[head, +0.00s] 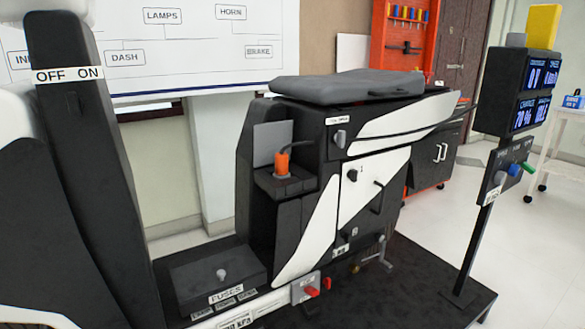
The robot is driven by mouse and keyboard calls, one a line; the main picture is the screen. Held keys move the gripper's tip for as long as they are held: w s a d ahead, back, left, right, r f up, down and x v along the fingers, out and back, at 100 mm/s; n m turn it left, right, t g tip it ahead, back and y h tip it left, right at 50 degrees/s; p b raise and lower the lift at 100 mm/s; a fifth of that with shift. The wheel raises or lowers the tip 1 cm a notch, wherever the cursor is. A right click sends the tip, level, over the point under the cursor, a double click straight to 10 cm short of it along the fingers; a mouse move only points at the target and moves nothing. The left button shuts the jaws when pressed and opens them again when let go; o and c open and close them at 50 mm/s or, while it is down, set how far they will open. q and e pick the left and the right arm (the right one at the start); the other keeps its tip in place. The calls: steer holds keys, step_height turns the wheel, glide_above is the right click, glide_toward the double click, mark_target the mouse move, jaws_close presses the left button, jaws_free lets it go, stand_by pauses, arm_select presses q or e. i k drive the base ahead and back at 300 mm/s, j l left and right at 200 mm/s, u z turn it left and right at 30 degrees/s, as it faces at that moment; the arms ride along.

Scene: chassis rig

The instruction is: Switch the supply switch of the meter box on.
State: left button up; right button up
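What looks like the meter box (502,178) is a dark box on a thin black post at the right. Neither of my grippers shows in the head view.
A black and white scooter chassis (345,205) with a grey seat stands on a dark platform (400,290). A black upright panel (95,170) labelled OFF ON fills the left. A red tool cabinet (403,40) and a white cart (562,155) stand behind. Pale floor lies open at right.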

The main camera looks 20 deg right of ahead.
mark_target(529, 169)
steer(key=z, duration=1.75)
steer(key=k+j+z, duration=0.15)
steer(key=j+z, duration=0.15)
steer(key=j, duration=0.1)
